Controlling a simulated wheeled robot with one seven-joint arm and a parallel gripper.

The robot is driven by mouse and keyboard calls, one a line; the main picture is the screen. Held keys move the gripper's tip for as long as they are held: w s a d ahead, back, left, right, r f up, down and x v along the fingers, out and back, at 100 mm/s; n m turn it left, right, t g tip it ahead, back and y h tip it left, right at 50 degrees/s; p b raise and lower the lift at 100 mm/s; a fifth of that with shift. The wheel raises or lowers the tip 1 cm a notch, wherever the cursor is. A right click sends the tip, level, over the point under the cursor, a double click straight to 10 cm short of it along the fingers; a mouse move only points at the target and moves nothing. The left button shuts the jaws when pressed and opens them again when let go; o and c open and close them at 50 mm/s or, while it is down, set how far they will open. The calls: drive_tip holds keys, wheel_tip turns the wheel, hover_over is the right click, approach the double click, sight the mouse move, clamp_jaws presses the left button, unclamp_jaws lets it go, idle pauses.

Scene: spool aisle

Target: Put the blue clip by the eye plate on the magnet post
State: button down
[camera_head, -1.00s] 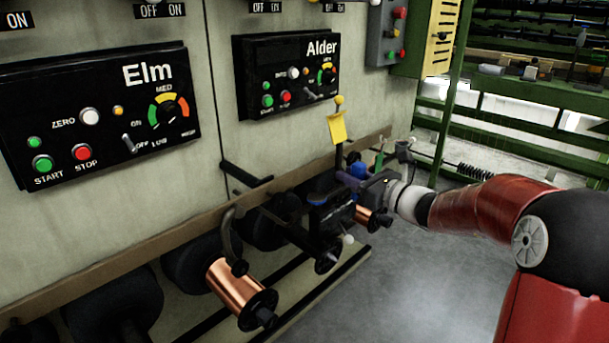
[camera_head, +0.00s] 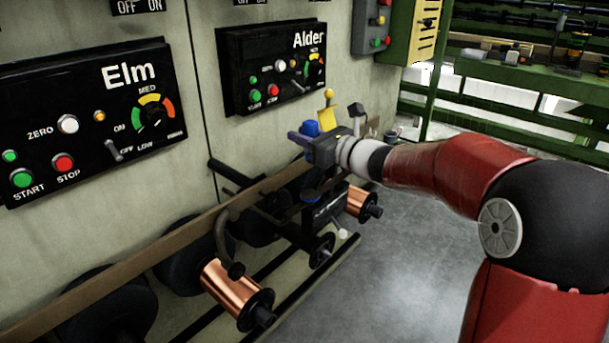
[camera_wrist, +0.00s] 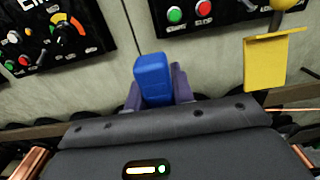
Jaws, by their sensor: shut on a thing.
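The blue clip (camera_head: 309,128) is held in my gripper (camera_head: 299,137), in front of the wall below the Alder panel. In the wrist view the clip (camera_wrist: 152,76) stands up between my two purple fingers (camera_wrist: 156,88), which are closed against its sides. The clip is in the air, above the brown rail. A post with a yellow ball top and a yellow tag (camera_head: 326,101) shows just behind my gripper; its tag (camera_wrist: 270,60) is at the right in the wrist view. I cannot tell whether this is the magnet post. I cannot make out the eye plate.
Copper spools (camera_head: 232,288) and dark wheels sit below the brown rail (camera_head: 150,238). A black fixture with a blue disc (camera_head: 309,198) lies under my gripper. The Elm panel (camera_head: 85,115) and Alder panel (camera_head: 272,65) are on the wall. The grey floor at right is clear.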

wheel_tip(320, 180, down, 9)
drive_tip(key=shift+r+b, duration=0.15)
drive_tip(key=shift+b, duration=0.3)
drive_tip(key=shift+f, duration=0.2)
drive_tip(key=c, duration=1.2)
unclamp_jaws()
drive_tip(key=shift+r, duration=0.15)
